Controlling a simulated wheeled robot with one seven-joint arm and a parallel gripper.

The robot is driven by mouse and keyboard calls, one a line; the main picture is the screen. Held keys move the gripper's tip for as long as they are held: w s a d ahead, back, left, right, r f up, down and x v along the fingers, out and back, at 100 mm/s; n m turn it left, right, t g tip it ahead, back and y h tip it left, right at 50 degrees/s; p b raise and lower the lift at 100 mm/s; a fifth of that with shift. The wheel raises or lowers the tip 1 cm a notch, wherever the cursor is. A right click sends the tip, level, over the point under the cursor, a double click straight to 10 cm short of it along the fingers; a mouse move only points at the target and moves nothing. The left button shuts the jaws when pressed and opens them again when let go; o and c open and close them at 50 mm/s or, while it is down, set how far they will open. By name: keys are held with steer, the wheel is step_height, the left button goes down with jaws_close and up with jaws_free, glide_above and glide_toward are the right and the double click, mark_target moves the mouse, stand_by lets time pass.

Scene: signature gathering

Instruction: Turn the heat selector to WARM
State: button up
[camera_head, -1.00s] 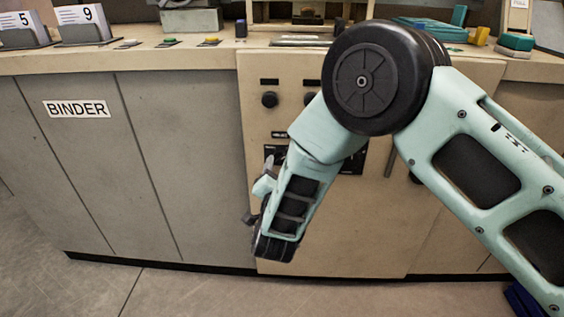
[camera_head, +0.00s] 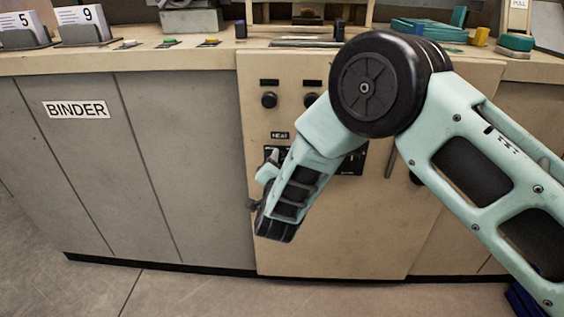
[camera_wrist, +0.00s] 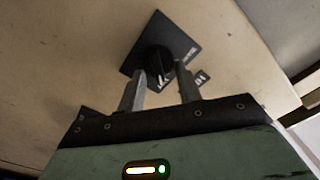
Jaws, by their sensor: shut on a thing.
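The heat selector is a black round knob (camera_wrist: 156,60) on a dark square plate (camera_wrist: 141,43) in the wrist view. A pale mark shows at its lower edge; the small lettering beside it is too blurred to read for certain. My gripper (camera_wrist: 161,76) has its two grey fingers on either side of the knob and is shut on it. In the head view the HEAT label (camera_head: 280,135) shows on the beige panel. The plate below it (camera_head: 270,151) is mostly hidden by my arm, and my fingertips are hidden there too.
Two black knobs (camera_head: 269,100) sit higher on the beige cabinet front (camera_head: 350,235). Another dark plate (camera_head: 352,160) lies right of my forearm. A grey BINDER cabinet (camera_head: 110,165) stands to the left. The counter (camera_head: 130,60) above holds number cards and coloured buttons. The floor in front is clear.

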steer(key=shift+n, duration=0.3)
steer(key=n, duration=0.1)
steer(key=n+p, duration=0.1)
steer(key=n, duration=0.1)
steer(key=shift+a+r+n, duration=0.15)
steer(key=shift+a+n, duration=0.05)
steer(key=shift+n, duration=0.1)
steer(key=n+p, duration=0.1)
steer(key=n, duration=0.3)
steer(key=shift+a+n+p, duration=0.2)
steer(key=shift+n+p, duration=0.1)
steer(key=shift+p, duration=0.05)
steer(key=shift+a+f+n+p, duration=0.15)
steer(key=shift+n+p, duration=0.35)
steer(key=shift+n, duration=1.3)
steer(key=shift+a+f+n+p, duration=0.1)
steer(key=shift+n+p, duration=0.4)
steer(key=shift+n, duration=1.3)
steer(key=o, duration=1)
steer(key=s, duration=1.7)
steer(key=shift+s+a+p, duration=0.25)
steer(key=shift+a+p, duration=0.05)
